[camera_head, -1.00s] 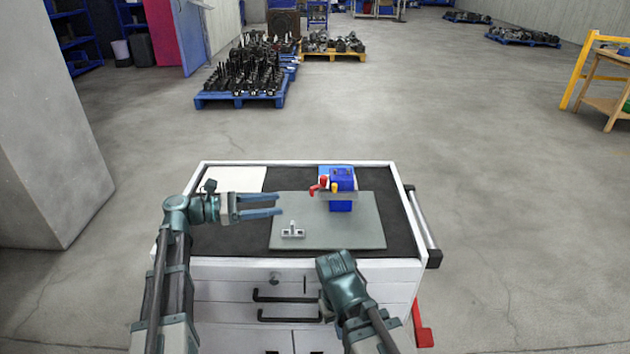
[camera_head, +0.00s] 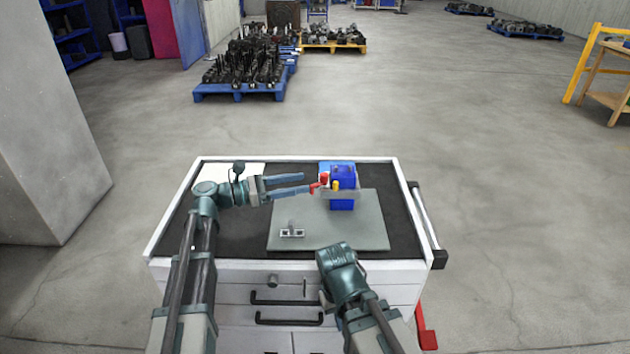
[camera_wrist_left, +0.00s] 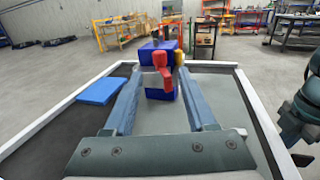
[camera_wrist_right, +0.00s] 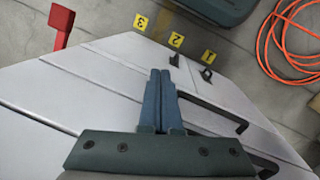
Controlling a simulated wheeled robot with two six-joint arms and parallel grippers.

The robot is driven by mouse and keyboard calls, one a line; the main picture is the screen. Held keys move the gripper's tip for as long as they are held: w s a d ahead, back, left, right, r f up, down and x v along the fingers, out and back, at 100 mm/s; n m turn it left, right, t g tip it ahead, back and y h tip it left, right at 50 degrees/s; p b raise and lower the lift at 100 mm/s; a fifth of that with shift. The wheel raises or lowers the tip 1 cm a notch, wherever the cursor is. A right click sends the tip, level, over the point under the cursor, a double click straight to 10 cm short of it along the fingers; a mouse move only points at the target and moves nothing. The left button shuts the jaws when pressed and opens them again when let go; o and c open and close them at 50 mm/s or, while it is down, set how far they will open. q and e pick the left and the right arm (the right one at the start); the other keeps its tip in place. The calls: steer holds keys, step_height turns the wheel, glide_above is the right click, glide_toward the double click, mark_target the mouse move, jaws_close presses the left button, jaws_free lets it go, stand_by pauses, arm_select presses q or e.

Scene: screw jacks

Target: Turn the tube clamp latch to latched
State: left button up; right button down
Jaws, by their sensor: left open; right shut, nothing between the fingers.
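A blue block (camera_head: 343,180) with a red lever (camera_head: 317,186) and a yellow knob (camera_head: 335,186) stands on the grey plate (camera_head: 365,232). I cannot tell for sure which part is the tube clamp latch. My left gripper (camera_head: 305,183) is open and points right, its fingertips just short of the red lever. In the left wrist view the red lever (camera_wrist_left: 162,62) appears ahead, in line with the gap between the fingers, and the yellow knob (camera_wrist_left: 179,57) is behind it. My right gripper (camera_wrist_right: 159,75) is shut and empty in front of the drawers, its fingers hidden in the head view.
A small grey metal fitting (camera_head: 292,232) sits on the plate's near left. A blue flat piece (camera_wrist_left: 101,90) lies behind the block, and a white sheet (camera_head: 236,172) at the back left. The cart's white rim (camera_head: 165,222) borders the dark top. Drawer handles (camera_head: 288,320) project in front.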

mark_target(320, 180)
arm_select(q)
steer(key=shift+x, duration=2.6)
jaws_close()
